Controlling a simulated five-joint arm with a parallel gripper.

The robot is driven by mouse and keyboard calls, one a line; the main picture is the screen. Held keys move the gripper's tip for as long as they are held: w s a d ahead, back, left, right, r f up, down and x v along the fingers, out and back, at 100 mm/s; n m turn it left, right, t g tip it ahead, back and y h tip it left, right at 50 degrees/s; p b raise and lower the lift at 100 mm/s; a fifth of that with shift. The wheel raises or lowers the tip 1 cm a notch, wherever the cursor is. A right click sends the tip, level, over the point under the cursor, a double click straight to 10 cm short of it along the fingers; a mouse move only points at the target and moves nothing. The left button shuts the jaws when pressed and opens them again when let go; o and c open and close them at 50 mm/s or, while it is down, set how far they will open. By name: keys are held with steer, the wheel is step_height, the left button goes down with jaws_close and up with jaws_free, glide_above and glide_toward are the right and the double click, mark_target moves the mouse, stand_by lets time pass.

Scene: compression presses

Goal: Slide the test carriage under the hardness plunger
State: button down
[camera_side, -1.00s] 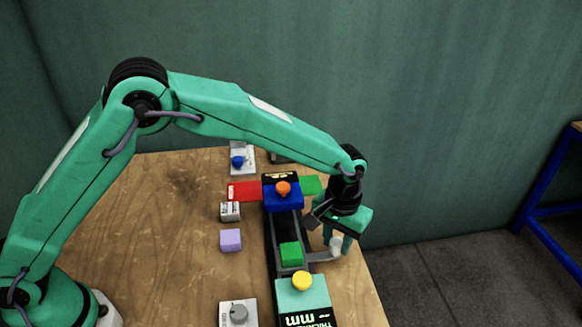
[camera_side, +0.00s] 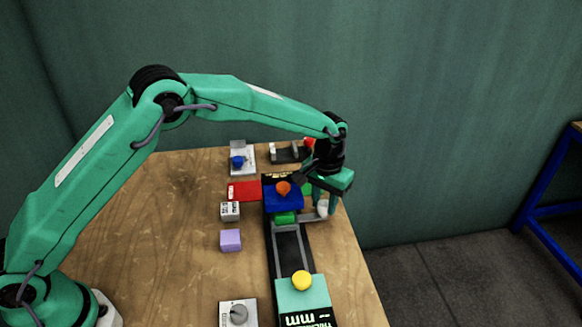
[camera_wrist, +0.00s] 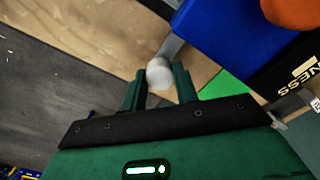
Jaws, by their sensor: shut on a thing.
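The test carriage carries a green block (camera_side: 285,217) on the dark rail (camera_side: 292,258). The block is at the near edge of the blue hardness press (camera_side: 290,198), which partly hides it. The plunger tip under the press is hidden. A grey side arm runs from the carriage to a white knob (camera_side: 322,208) on the right of the press. My gripper (camera_side: 324,204) is shut on the white knob. In the wrist view the knob (camera_wrist: 159,73) sits between my fingertips, beside the blue press (camera_wrist: 225,32).
The teal thickness press (camera_side: 303,297) with a yellow knob stands at the rail's near end. Left of the rail are a red pad (camera_side: 243,191), a white block (camera_side: 230,211) and a lilac block (camera_side: 231,240). A grey device (camera_side: 238,313) stands at front left.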

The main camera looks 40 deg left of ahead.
steer(key=shift+w+a, duration=0.25)
steer(key=shift+w, duration=0.05)
steer(key=c, duration=1.1)
jaws_free()
steer(key=shift+o, duration=0.2)
steer(key=shift+s, duration=0.1)
steer(key=shift+d+r, duration=0.1)
steer(key=shift+r, duration=0.05)
steer(key=shift+r, duration=3.8)
